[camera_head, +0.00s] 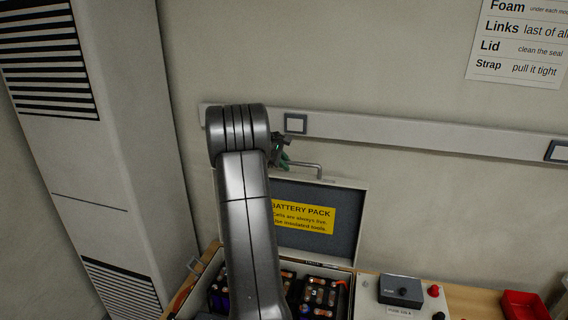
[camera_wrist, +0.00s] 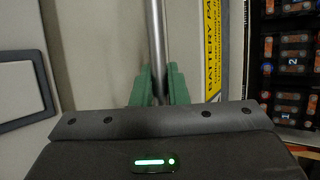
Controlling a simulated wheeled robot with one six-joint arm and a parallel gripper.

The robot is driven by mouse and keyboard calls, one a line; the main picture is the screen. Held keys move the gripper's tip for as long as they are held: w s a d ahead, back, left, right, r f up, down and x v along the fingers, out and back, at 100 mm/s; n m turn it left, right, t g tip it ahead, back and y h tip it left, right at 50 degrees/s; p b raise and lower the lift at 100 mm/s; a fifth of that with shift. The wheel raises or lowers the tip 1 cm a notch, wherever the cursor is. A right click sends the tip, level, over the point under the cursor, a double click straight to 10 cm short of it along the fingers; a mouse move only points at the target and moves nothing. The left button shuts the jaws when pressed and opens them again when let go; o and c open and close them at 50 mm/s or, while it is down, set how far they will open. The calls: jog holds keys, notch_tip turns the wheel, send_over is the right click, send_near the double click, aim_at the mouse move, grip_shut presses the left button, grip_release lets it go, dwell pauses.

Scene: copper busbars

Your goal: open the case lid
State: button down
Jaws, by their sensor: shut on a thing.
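The case lid (camera_head: 290,240) stands raised, roughly upright, at the back of the case, with a yellow "BATTERY PACK" label (camera_head: 304,216) on its inner face. A metal bar handle (camera_head: 308,165) runs along the lid's top edge. My gripper (camera_head: 284,158) is at the left part of this handle, partly hidden behind my arm. In the wrist view its green fingers (camera_wrist: 158,86) are shut around the handle bar (camera_wrist: 157,45). The open case (camera_head: 345,304) holds battery modules (camera_head: 321,293); my arm hides its middle.
A grey unit with knobs (camera_head: 400,290) stands right of the case, and a red tray (camera_head: 524,305) lies further right on the wooden bench (camera_head: 470,300). A wall rail (camera_head: 400,133) runs behind the lid. A tall white cabinet (camera_head: 110,140) stands left.

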jog(key=c, duration=1.4)
grip_release()
jog(key=shift+c, duration=0.2)
jog(key=b+v, duration=0.2)
jog(key=v, duration=1.1)
jog(key=shift+s+a+r+b, duration=0.2)
jog(key=shift+a+r+b, duration=0.05)
jog(key=shift+b, duration=0.1)
jog(key=p+x, duration=0.2)
jog(key=x, duration=1.1)
jog(key=shift+w+d+f+p, duration=0.15)
jog(key=shift+d+f+p, duration=0.1)
jog(key=shift+p, duration=0.1)
